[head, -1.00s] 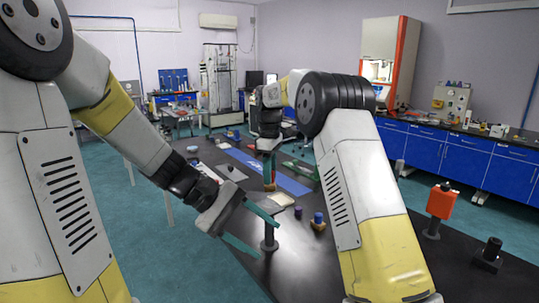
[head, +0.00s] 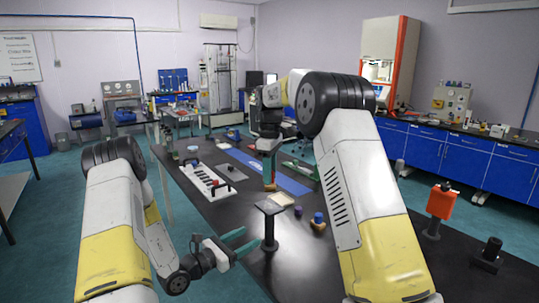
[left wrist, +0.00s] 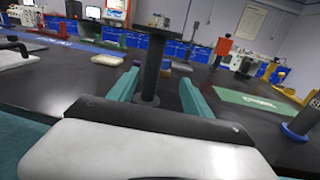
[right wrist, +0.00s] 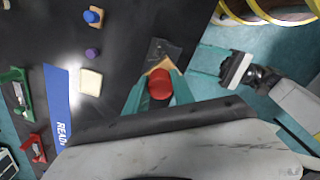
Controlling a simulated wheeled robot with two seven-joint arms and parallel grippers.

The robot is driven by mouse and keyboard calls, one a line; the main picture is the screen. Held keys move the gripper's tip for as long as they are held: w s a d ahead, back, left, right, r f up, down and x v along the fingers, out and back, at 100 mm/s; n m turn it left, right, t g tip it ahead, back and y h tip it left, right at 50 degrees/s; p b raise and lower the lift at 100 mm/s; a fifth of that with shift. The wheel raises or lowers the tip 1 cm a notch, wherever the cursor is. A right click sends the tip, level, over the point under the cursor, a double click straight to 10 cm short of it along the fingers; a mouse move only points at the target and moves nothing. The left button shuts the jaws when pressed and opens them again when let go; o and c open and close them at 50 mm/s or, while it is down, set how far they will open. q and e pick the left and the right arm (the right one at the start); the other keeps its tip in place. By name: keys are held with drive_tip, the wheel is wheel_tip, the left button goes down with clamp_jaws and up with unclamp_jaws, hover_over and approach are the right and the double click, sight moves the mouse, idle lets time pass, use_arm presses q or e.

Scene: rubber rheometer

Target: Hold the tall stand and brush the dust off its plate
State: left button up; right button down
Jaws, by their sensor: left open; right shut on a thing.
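The tall stand (head: 269,232) stands upright on the black table, with a flat dark square plate (head: 269,207) on top. Dust on it cannot be made out. My left gripper (head: 251,237) is open beside the post at the table's edge. In the left wrist view the post (left wrist: 154,65) shows between the open fingers, with no clear contact. My right gripper (head: 270,160) is shut on a brush whose tan bristles (head: 270,187) point down, just above and behind the plate. In the right wrist view the brush's red top (right wrist: 160,85) shows close to the plate (right wrist: 164,50).
A cream pad (head: 281,199), a purple knob (head: 299,211) and a blue-topped wooden block (head: 318,221) lie near the stand. A blue mat (head: 290,184) and a white panel (head: 208,181) are farther back. An orange box on a stand (head: 441,203) is at right.

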sight(266, 228)
use_arm(q)
drive_tip(key=shift+w+a+f+n+t+y, duration=0.15)
drive_tip(key=shift+f+n+t, duration=0.1)
drive_tip(key=shift+f, duration=0.15)
drive_tip(key=shift+w+a+f+n+t+y, duration=0.1)
drive_tip(key=shift+w+f+n+t+y, duration=0.05)
drive_tip(key=shift+f+n, duration=0.15)
drive_tip(key=x, duration=1.1)
drive_tip(key=shift+w+d+f, duration=0.1)
drive_tip(key=shift+w+d, duration=0.15)
drive_tip(key=shift+c, duration=0.2)
clamp_jaws()
idle(0.9)
